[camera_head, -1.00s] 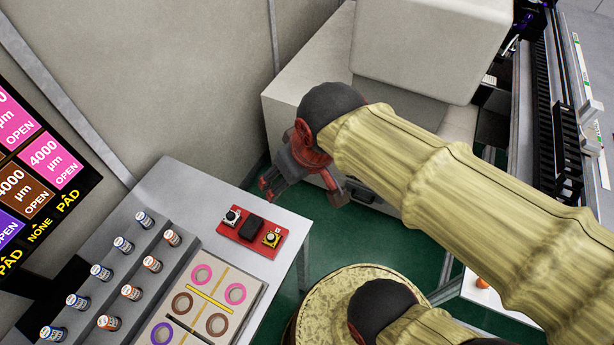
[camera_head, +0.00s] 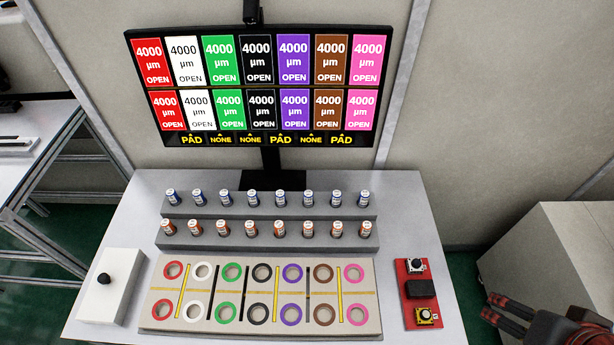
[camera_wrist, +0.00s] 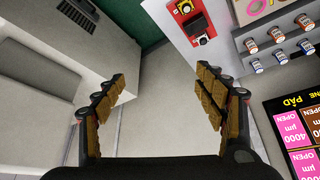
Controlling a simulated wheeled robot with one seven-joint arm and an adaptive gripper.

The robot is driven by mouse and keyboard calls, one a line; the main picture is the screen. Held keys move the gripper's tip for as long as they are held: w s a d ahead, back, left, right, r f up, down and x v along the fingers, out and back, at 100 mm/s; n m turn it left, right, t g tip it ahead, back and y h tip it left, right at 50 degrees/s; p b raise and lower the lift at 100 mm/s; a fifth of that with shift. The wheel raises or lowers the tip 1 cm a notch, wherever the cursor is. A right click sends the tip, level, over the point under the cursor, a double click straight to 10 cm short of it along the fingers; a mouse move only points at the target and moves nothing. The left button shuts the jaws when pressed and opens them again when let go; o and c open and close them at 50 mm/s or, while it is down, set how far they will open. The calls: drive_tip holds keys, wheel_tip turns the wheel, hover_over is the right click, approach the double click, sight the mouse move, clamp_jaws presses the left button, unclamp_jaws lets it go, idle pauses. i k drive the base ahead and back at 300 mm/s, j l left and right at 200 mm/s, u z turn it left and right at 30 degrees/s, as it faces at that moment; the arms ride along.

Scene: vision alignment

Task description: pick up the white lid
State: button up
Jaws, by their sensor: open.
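The white lid (camera_head: 112,296), a flat white piece with a black knob (camera_head: 104,278), lies at the left end of the grey table in the head view. My gripper (camera_head: 490,307) shows at the right edge of that view, beyond the table's right side and far from the lid. In the wrist view my gripper (camera_wrist: 160,74) is open, with nothing between its fingers. The lid is not in the wrist view.
A board with coloured rings (camera_head: 260,328) fills the table's middle, with several small bottles on grey steps (camera_head: 270,235) behind it. A monitor (camera_head: 258,85) stands at the back. A red button panel (camera_head: 417,290) is at the right, near a light cabinet (camera_head: 540,250).

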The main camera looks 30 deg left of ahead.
sight(106, 298)
drive_tip(key=u, duration=0.9)
drive_tip(key=j+u, duration=0.1)
drive_tip(key=u, duration=1.7)
drive_tip(key=i+u, duration=0.1)
drive_tip(key=u, duration=0.35)
drive_tip(key=z, duration=0.4)
drive_tip(key=l+z, duration=0.1)
drive_tip(key=z, duration=0.75)
drive_tip(key=l+z, duration=0.1)
drive_tip(key=z, duration=0.35)
drive_tip(key=l+z, duration=0.1)
drive_tip(key=z, duration=0.3)
drive_tip(key=l+z, duration=0.1)
drive_tip(key=z, duration=0.3)
drive_tip(key=j+u, duration=0.1)
drive_tip(key=u, duration=2.45)
drive_tip(key=j, duration=0.1)
